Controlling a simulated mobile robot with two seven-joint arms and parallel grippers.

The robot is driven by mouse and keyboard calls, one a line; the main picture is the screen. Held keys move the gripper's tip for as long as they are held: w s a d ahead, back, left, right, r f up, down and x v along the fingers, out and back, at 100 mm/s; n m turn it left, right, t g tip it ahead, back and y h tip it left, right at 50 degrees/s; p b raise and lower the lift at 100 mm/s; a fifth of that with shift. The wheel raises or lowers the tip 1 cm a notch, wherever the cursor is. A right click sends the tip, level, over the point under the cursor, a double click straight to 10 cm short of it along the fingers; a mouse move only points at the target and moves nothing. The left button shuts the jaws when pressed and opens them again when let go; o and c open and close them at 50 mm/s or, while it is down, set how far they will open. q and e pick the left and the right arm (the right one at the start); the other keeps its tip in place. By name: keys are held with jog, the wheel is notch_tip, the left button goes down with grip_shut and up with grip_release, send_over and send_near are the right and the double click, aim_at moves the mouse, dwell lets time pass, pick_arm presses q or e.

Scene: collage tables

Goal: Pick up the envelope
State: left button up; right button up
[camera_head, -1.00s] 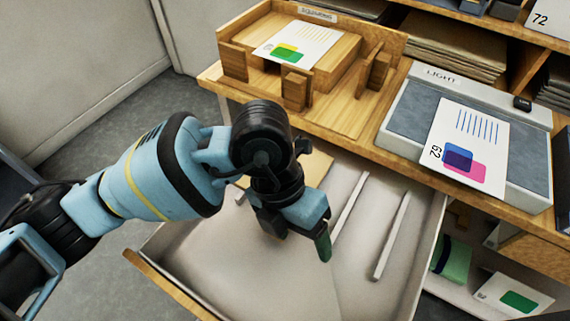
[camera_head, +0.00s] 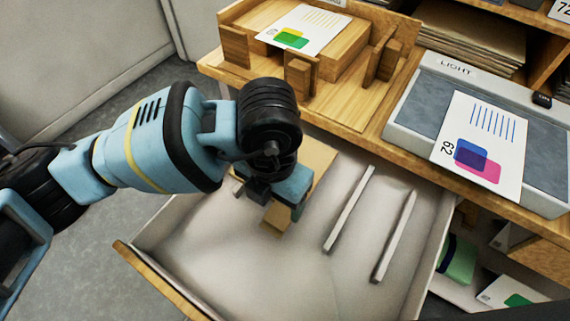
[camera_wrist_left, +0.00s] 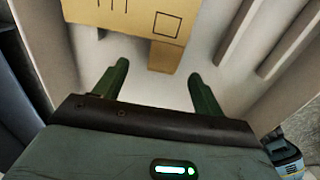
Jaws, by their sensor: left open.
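A tan envelope (camera_head: 318,160) lies in the open drawer, toward its back, partly hidden behind my left gripper and wrist in the head view. The left wrist view shows the envelope (camera_wrist_left: 135,18) with dark printed lines, a small square outline and a lower tab. My left gripper (camera_head: 280,208) is above the drawer at the envelope's near end. Its two green fingers (camera_wrist_left: 157,85) are apart, with the envelope's tab just ahead of the gap between them. Nothing is between the fingers. My right gripper is not in view.
The drawer (camera_head: 230,280) has two pale divider strips (camera_head: 350,208) right of the envelope. Above it, the wooden counter (camera_head: 345,110) carries a wooden squaring jig with a printed card (camera_head: 304,30) and a light box (camera_head: 415,105) with another card (camera_head: 480,140).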

aim_at(278, 217)
pick_arm(q)
jog(key=f, duration=0.5)
jog(key=shift+s+d+b, duration=0.25)
jog(key=shift+s+b, duration=0.05)
jog(key=shift+b, duration=0.1)
jog(key=shift+c, duration=0.4)
jog(key=c, duration=1)
